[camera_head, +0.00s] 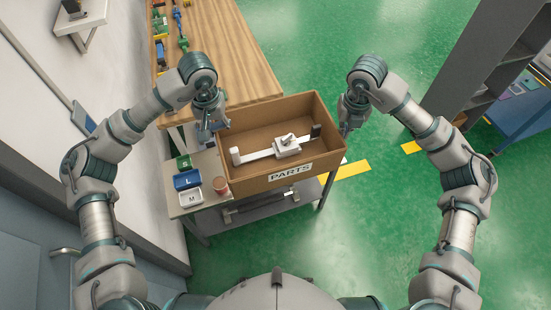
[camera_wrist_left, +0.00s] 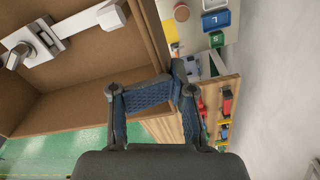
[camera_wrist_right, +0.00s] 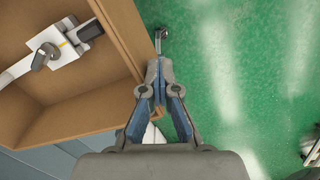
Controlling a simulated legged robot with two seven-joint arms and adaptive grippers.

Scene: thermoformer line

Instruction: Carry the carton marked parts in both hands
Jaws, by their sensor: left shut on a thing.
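The open brown carton (camera_head: 236,172), with a PARTS label (camera_head: 290,171) on its near side, is level in front of me. It sits on or just above the small grey table; I cannot tell which. A white part with a lever (camera_head: 288,146) lies inside. My left gripper (camera_head: 207,130) is shut on the carton's left wall; its fingers (camera_wrist_left: 172,82) lie along that wall in the left wrist view. My right gripper (camera_head: 345,128) is at the carton's right wall. Its fingertips (camera_wrist_right: 160,75) are close together there, and whether they pinch the wall is unclear.
Green S (camera_head: 184,162), blue L (camera_head: 187,180) and white M (camera_head: 190,198) bins and a reddish cup (camera_head: 221,186) stand left of the carton on the grey table (camera_head: 207,162). A wooden bench (camera_head: 225,55) is behind. A grey shelf (camera_head: 470,70) stands right. Green floor (camera_head: 310,50) is clear between.

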